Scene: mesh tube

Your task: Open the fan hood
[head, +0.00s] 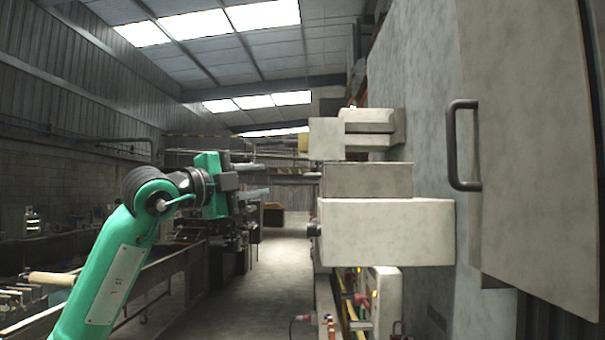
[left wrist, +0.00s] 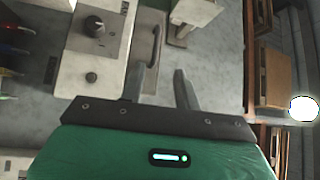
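In the left wrist view the handle (left wrist: 155,48) appears beyond the fingertips. My left gripper (head: 262,180) points right, apart from the handle, with free air and grey boxes between them. Its two fingers (left wrist: 158,82) are spread and empty. My right gripper does not show.
Pale box-shaped housings (head: 385,230) jut out left of the handle. One box with a dark knob (left wrist: 95,27) shows in the left wrist view. Cables and small fittings (head: 350,300) are below. The floor aisle (head: 275,270) is clear; benches line the left.

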